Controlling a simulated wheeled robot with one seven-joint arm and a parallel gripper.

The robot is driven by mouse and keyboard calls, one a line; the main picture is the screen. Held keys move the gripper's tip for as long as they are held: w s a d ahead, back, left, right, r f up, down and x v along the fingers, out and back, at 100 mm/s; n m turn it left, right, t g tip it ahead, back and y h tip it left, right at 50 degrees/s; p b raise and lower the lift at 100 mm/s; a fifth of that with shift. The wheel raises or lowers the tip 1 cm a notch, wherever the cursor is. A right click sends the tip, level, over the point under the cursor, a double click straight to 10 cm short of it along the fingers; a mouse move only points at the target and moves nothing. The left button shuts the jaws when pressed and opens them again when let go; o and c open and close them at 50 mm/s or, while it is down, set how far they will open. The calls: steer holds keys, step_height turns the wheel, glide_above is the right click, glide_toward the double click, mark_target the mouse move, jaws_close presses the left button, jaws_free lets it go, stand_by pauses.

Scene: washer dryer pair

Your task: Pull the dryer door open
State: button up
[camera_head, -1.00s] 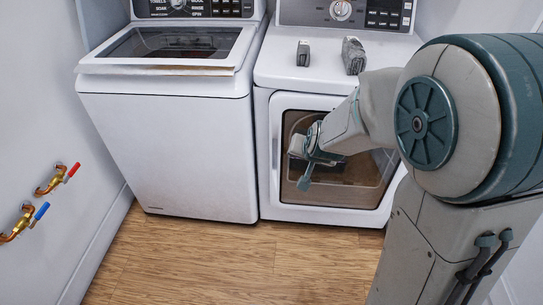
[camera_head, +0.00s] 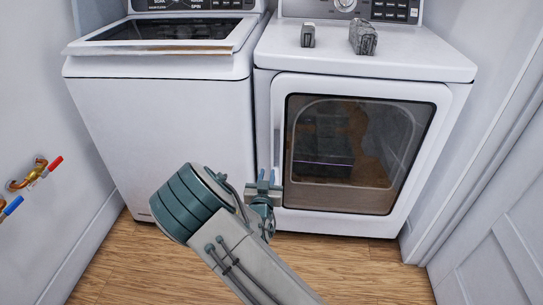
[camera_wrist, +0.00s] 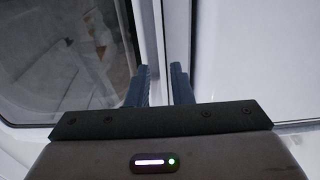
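The dryer is the right-hand white machine (camera_head: 366,65) in the head view. Its door (camera_head: 427,150) looks shut, with a dark window framed in white and a slim vertical handle strip (camera_head: 277,135) along its left edge. My gripper (camera_head: 268,177) is at the lower left edge of the door, near the lower end of that strip. In the wrist view my two dark fingers (camera_wrist: 160,82) stand apart with a narrow gap, pointing at a pale vertical edge beside the window (camera_wrist: 65,60). Contact with the handle cannot be made out.
The washer (camera_head: 160,120) stands close on the left, its lid (camera_head: 160,47) shut. Two small grey objects (camera_head: 307,36) (camera_head: 363,37) lie on the dryer top. A panelled white door (camera_head: 490,260) is at the right. Wood floor (camera_head: 350,270) is clear in front of the dryer.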

mark_target(272, 149)
steer(key=w, duration=0.4)
steer(key=w+b, duration=0.1)
steer(key=w, duration=0.4)
steer(key=w+b, duration=0.1)
steer(key=w, duration=0.3)
steer(key=shift+w+d, duration=0.25)
steer(key=shift+w, duration=0.05)
jaws_close()
